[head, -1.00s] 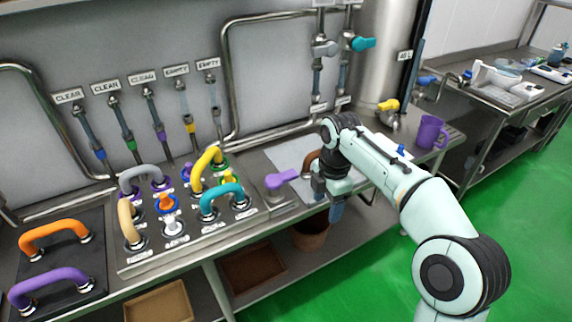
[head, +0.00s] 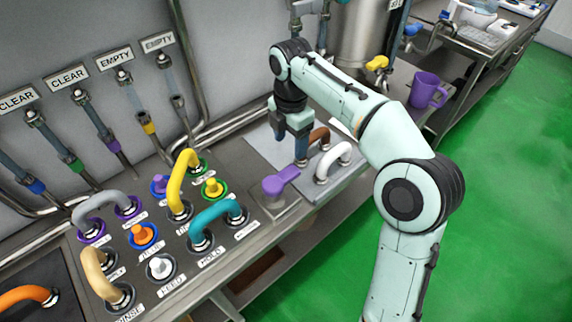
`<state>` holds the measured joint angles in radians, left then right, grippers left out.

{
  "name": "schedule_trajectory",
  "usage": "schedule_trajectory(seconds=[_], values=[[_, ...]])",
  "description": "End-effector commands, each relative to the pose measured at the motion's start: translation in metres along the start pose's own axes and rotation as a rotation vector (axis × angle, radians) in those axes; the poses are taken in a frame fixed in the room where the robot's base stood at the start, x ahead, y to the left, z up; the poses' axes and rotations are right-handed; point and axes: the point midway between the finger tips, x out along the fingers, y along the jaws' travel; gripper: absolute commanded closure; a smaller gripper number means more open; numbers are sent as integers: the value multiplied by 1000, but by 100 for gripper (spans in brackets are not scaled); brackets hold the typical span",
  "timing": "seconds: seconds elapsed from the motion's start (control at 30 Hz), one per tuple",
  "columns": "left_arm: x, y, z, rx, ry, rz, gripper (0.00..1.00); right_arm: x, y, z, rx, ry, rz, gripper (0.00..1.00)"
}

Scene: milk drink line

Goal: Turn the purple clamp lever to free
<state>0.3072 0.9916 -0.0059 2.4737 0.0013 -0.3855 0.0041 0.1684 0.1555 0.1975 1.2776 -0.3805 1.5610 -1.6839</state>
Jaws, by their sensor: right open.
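The purple clamp lever (head: 281,180) sits on a small metal block (head: 283,205) at the right end of the valve panel. Its handle points up and to the right in the head view. My right gripper (head: 302,158) points down just beyond the lever's right end, above the bench, and appears apart from it. It is open and seems empty; its fingers overlap in this view. My left gripper is not in view.
Brown and white curved handles (head: 333,160) stand close to the right of my gripper. A teal handle (head: 217,220) and a yellow handle (head: 182,185) stand left of the lever. A purple mug (head: 425,90) is farther right.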

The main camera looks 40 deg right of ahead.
Motion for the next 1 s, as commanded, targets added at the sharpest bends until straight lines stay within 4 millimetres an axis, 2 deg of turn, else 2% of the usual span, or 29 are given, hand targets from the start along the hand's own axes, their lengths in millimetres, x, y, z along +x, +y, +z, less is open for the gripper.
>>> schedule_trajectory(seconds=[0.03,0.2,0.4,0.5,0.7,0.93,0.97,1.0], values=[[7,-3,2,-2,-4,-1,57,15,-2,0,0,1,-7,34],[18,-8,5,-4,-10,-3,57,52,-2,0,1,1,-7,34],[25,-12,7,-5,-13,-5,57,87,-1,0,1,1,-4,34],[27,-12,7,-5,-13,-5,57,99,-1,0,2,1,-3,34],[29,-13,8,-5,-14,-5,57,108,0,0,1,1,0,34],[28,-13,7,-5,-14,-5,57,109,0,0,1,1,-1,34],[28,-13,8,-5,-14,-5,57,109,0,0,1,1,-1,37],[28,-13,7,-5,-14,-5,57,109,0,0,1,1,-1,50]])
